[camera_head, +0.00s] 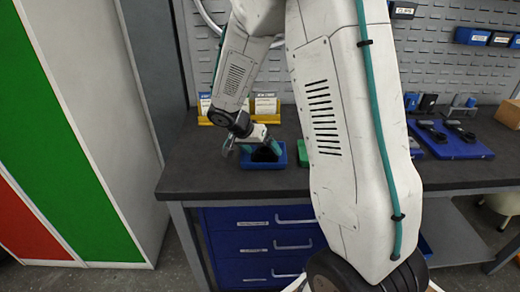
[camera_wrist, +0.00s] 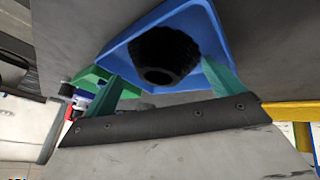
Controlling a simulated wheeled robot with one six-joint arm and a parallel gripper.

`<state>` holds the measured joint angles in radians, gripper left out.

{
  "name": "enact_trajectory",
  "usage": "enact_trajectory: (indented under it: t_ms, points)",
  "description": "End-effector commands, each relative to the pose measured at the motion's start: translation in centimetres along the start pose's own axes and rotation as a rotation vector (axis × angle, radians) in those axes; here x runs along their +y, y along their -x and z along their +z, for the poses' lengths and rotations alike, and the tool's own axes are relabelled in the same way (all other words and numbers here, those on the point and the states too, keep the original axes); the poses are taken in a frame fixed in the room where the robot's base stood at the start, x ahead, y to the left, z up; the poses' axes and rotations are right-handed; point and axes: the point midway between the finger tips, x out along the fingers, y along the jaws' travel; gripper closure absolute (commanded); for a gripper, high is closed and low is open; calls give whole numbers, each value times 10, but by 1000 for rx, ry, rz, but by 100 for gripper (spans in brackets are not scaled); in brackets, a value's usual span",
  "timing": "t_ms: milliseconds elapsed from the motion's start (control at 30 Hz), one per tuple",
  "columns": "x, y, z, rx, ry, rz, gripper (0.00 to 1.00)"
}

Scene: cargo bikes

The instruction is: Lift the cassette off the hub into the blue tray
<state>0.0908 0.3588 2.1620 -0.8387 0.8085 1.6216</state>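The blue tray (camera_head: 262,165) stands on the dark bench top, left of my arm in the head view; it also shows in the wrist view (camera_wrist: 122,52). The black cassette (camera_wrist: 160,48) lies inside the tray, with a round opening facing the wrist camera. My gripper (camera_head: 262,149) is over the tray, pointing down. Its green fingers are spread apart in the wrist view (camera_wrist: 165,90), and the cassette shows between and beyond them, with nothing gripped. I cannot make out the hub; my arm hides part of the bench.
A green object (camera_head: 302,153) stands just right of the tray. A yellow rack with cards (camera_head: 265,106) is behind it. A blue mat with dark tools (camera_head: 455,143) lies at the right. Bench top left of the tray is clear. Blue drawers (camera_head: 262,243) are below.

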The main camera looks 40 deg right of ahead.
Motion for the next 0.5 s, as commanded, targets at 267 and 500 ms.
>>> enact_trajectory:
  t_ms: [267, 500]
  points:
    - [0, -2, 4, -5, 6, 2, 1]
    - [-1, 27, 2, -1, 4, -3, 1]
